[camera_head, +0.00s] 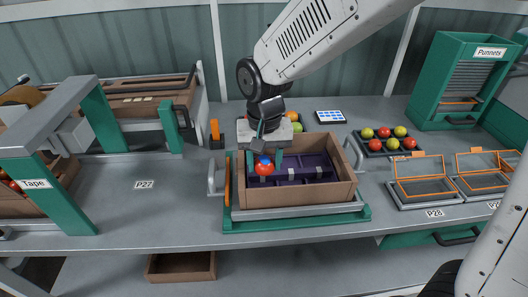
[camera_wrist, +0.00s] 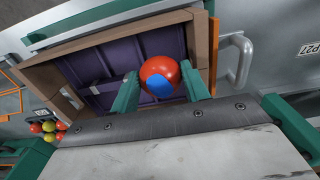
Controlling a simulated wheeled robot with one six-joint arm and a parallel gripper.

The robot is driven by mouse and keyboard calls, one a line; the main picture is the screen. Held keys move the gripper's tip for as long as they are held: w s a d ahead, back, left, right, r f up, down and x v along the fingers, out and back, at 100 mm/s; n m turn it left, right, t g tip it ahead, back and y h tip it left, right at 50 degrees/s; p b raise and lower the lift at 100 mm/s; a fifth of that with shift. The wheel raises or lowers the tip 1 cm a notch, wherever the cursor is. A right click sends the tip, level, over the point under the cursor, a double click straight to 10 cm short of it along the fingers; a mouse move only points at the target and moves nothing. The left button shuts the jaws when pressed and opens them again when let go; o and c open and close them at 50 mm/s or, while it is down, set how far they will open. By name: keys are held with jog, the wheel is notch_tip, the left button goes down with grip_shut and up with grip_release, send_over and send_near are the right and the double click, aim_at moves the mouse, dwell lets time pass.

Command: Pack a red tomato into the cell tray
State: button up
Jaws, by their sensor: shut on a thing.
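My gripper (camera_wrist: 162,88) is shut on a red tomato (camera_wrist: 154,66) with a blue patch on it. In the head view the tomato (camera_head: 264,168) hangs between the green fingers, over the left part of the cell tray. The purple cell tray (camera_head: 318,163) lies inside a brown box (camera_head: 341,189), and its visible cells look empty. The tray also shows in the wrist view (camera_wrist: 120,65), behind the tomato. I cannot tell whether the tomato touches the tray. My gripper and the tomato hide part of the tray's left side.
The box sits in a green and grey frame (camera_head: 300,217) with metal handles. A dark tray of red and yellow-green tomatoes (camera_head: 372,146) stands to the right. Orange-edged clear punnets (camera_head: 420,180) lie further right. A green tape stand (camera_head: 75,185) is at the left.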

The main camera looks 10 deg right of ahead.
jog(key=shift+f, duration=3.25)
jog(key=shift+s, duration=0.15)
jog(key=o, duration=0.8)
jog(key=c, duration=0.3)
jog(key=shift+r, duration=0.1)
jog(key=shift+r, duration=2.95)
